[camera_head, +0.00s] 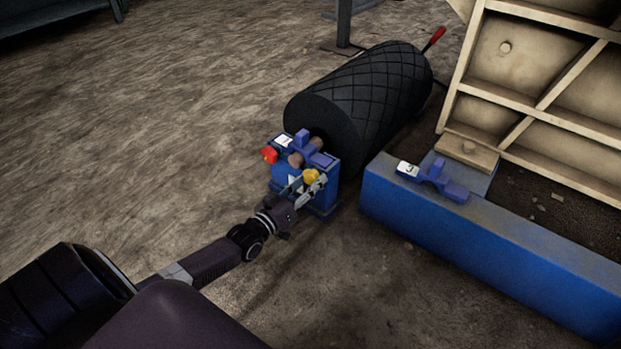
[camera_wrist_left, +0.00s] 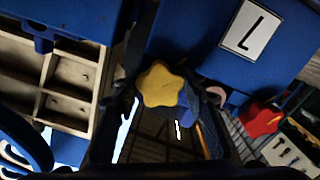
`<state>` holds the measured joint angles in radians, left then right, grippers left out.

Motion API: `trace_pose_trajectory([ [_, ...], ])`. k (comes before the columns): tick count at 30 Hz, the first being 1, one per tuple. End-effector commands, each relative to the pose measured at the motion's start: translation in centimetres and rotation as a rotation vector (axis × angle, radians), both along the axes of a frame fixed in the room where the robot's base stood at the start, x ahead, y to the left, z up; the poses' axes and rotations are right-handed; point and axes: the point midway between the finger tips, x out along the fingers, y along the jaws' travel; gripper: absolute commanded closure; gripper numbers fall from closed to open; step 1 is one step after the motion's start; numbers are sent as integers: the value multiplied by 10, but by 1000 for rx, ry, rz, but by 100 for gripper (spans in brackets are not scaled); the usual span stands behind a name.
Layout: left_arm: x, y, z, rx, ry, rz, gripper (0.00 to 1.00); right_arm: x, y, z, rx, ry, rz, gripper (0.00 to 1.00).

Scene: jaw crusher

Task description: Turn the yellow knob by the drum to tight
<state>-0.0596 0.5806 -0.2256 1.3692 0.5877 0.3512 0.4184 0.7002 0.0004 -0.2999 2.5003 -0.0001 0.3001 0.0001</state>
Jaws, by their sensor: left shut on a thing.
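The yellow knob (camera_head: 311,176) sits on the blue bearing block (camera_head: 322,200) at the near end of the black drum (camera_head: 362,95). My left gripper (camera_head: 312,186) reaches it from the lower left and is shut on it. In the left wrist view the star-shaped yellow knob (camera_wrist_left: 160,86) shows between the dark fingers, below a white label on blue metal. No mark in either view tells me how tight the knob is. My right gripper is not in view.
A red knob (camera_head: 269,154) sits on the left side of the same block. A blue beam (camera_head: 490,255) with a label and a purple clamp lies to the right. A beige ribbed frame (camera_head: 540,75) stands behind it.

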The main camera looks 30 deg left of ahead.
Motion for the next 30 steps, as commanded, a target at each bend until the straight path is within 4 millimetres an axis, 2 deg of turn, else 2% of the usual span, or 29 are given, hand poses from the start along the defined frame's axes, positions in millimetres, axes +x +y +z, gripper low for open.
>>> trace_pose_trajectory([
  [3,0,-1,2,-82,8,-1,85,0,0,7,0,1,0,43],
  [15,0,-1,0,-281,23,0,85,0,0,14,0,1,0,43],
  [30,0,-1,0,-315,26,0,85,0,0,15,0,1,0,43],
])
